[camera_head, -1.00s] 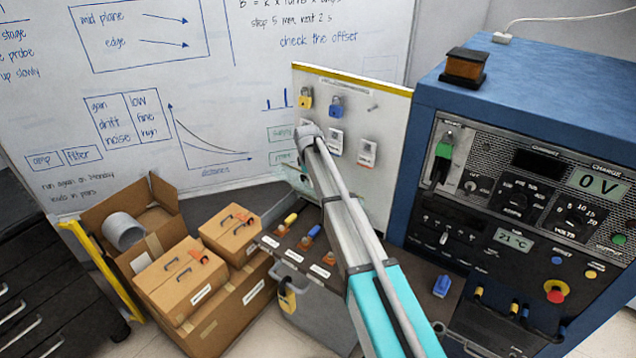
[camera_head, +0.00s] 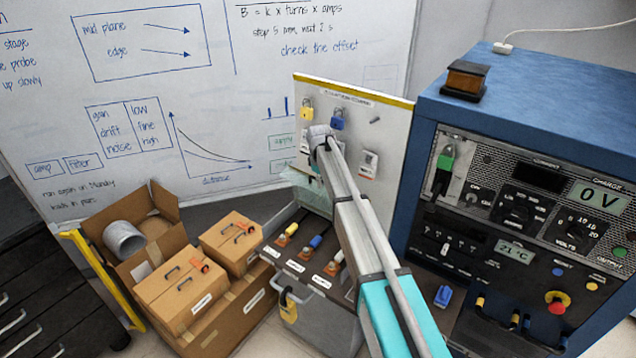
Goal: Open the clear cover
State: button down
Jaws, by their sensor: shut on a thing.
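A pale, see-through greenish panel (camera_head: 308,192) stands at the back of the grey box (camera_head: 332,325), partly behind my arm. It may be the clear cover, but I cannot tell how far it is open. The box's dark top holds several levers with coloured handles, among them a yellow one (camera_head: 291,229) and a blue one (camera_head: 316,241). A yellow padlock (camera_head: 289,311) hangs on the box's front. My arm rises from the bottom right and bends near the padlock board. My gripper is hidden behind the arm.
The blue instrument cabinet (camera_head: 420,150) stands close on the right of my arm. A white board with padlocks (camera_head: 390,112) stands behind. Cardboard boxes (camera_head: 228,305) stand left of the grey box, beside a yellow frame (camera_head: 100,275) and dark drawers (camera_head: 35,300).

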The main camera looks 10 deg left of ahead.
jog(key=c, duration=0.7)
grip_release()
jog(key=shift+d, duration=0.1)
jog(key=shift+w, duration=0.1)
jog(key=shift+r, duration=0.15)
